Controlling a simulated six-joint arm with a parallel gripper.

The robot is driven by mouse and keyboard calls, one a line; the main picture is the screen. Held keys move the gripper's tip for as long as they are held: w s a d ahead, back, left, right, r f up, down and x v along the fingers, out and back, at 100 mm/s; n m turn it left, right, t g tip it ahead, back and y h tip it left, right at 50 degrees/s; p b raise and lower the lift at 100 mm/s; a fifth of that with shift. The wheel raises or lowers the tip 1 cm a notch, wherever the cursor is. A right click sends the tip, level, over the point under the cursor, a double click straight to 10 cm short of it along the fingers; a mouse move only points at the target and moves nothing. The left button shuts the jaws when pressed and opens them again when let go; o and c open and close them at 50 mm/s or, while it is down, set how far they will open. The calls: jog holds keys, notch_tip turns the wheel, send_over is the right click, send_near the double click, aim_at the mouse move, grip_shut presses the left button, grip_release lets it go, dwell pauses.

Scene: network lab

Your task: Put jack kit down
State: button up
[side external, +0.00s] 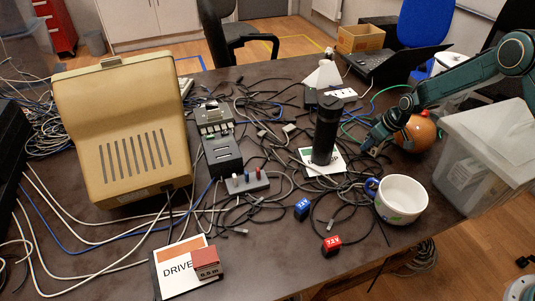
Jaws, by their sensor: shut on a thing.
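My gripper (370,142) reaches in from the right, low over the table between the black cylinder and an orange ball-like object. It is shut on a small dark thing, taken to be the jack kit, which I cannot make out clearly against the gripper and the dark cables. I cannot tell whether the held thing touches the table. A white card with a green band (334,170) lies under the upright black cylinder (325,130). Another card, marked DRIVE (178,270), lies at the front left with a small red-brown box (206,262) on its right edge.
A white mug (402,212), the orange object (422,130) and a clear bin (480,165) stand at the right. Blue (302,208) and red (331,245) blocks sit in front. A beige terminal (120,130) fills the left. Cables cover much of the table; its front middle is clearer.

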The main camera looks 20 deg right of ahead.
jog(key=shift+f, duration=0.15)
jog(key=o, duration=1)
jog(key=shift+o, duration=0.2)
jog(key=v, duration=1.2)
